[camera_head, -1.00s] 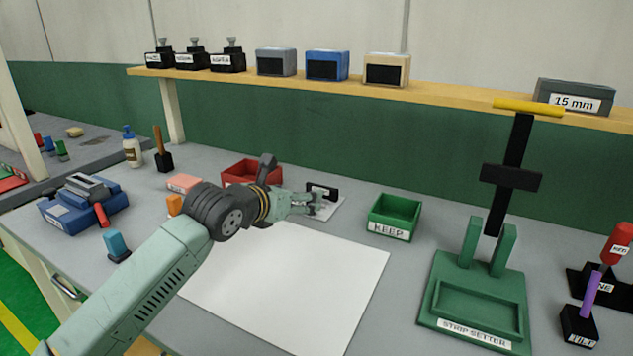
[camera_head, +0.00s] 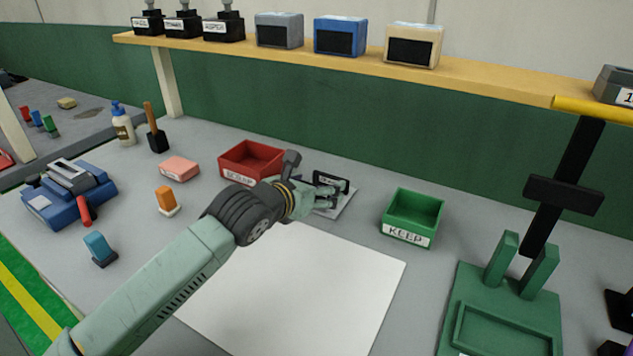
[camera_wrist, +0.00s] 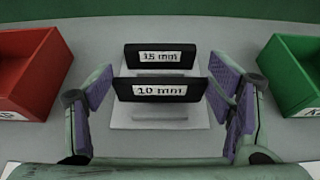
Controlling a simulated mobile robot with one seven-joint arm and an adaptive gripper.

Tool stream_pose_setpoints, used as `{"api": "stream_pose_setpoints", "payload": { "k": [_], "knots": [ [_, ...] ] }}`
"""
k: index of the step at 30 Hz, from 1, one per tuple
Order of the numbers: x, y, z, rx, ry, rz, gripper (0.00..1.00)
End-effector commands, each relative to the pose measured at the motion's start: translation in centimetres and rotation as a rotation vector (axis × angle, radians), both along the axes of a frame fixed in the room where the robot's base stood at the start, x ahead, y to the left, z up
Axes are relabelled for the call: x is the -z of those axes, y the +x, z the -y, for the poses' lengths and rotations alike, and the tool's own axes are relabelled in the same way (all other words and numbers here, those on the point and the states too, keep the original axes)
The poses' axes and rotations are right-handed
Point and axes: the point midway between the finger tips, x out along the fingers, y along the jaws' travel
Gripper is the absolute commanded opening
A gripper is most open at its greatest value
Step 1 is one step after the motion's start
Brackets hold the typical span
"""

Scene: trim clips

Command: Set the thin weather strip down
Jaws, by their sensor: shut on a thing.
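A black piece labelled "10 mm" (camera_wrist: 160,90), seemingly the thin weather strip, stands upright between the purple-padded fingers of my gripper (camera_wrist: 161,95) in the wrist view. My gripper is shut on it. A similar black piece labelled "15 mm" (camera_wrist: 160,57) stands just behind it. Pale plates (camera_wrist: 160,118) lie below them; I cannot tell whether the 10 mm piece touches its plate. In the head view, my gripper (camera_head: 327,193) is low over the table beside a black piece (camera_head: 332,180), whose lower part is partly hidden by the fingers.
A red bin (camera_head: 262,178) is left of my gripper and a green KEEP bin (camera_head: 405,238) right. A white sheet (camera_head: 320,285) lies in front. The green strip setter (camera_head: 500,300) stands at right. A shelf (camera_head: 480,76) with several boxes runs behind.

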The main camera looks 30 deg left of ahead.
Motion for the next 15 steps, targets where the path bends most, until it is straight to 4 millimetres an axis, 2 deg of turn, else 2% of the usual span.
{"api": "stream_pose_setpoints", "payload": {
  "k": [3,15],
  "knots": [
    [0.68,-0.56,0.36,-0.002,0.000,0.001,0.51],
    [1.09,-0.60,0.41,-0.002,0.000,0.001,0.51]
  ]
}}
